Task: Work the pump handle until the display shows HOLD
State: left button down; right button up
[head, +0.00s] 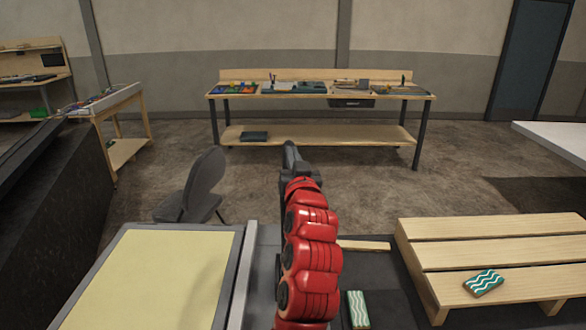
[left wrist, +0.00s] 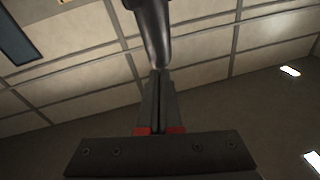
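My left gripper (head: 291,152) is raised in the middle of the head view, at the far end of my red arm. In the left wrist view its two dark fingers (left wrist: 160,82) point up and lie close together, with nothing clearly visible between them. A dark, glossy, tapered bar (left wrist: 152,32) comes down from the top of that view and ends at the fingertips. It may be the pump handle; I cannot tell whether it touches the fingers. No pump body or display can be made out. My right gripper is out of view.
A pale yellow panel (head: 150,278) lies at the front left. A wooden slatted stand (head: 490,226) with a green wavy-patterned block (head: 484,283) is at the right. A similar block (head: 358,309) lies beside my arm. A grey chair (head: 203,185) and a workbench (head: 318,135) stand beyond.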

pick_arm(q)
jog(key=w, duration=0.1)
jog(key=w+f+g, duration=0.1)
jog(key=w, duration=0.1)
jog(key=shift+b, duration=0.35)
jog(key=shift+r, duration=0.15)
jog(key=shift+w, duration=0.1)
